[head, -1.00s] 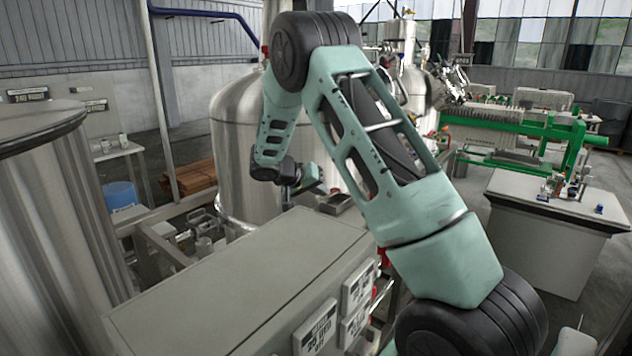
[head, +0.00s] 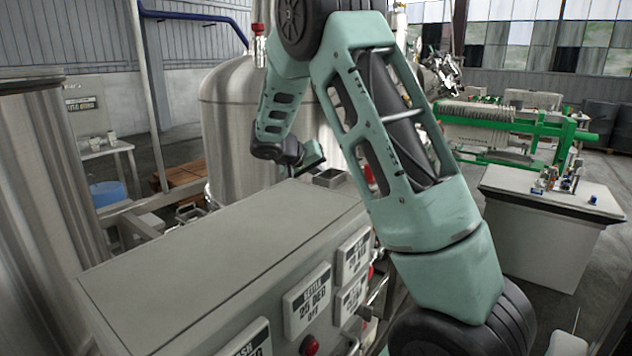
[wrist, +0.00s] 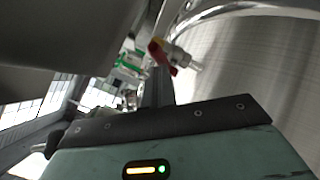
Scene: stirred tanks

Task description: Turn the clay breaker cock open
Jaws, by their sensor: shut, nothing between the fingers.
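A small valve with a red handle (wrist: 158,52) and a pale metal body shows in the wrist view, beside the curved steel tank wall. I cannot tell whether it is the clay breaker cock; no label for it is readable. My gripper (wrist: 158,88) is shut and empty, pointing toward the valve in the picture, apparently apart from it. In the head view my gripper (head: 313,156) is small and partly hidden behind the grey cabinet, in front of the steel tank (head: 228,125). Its fingertips are not clear there.
The long grey cabinet (head: 225,255) with labelled front panels lies close before me. A large steel vessel (head: 50,220) stands at left. A white-topped bench (head: 545,200) and a green-framed press (head: 510,125) stand at right. Clear floor shows around the bench.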

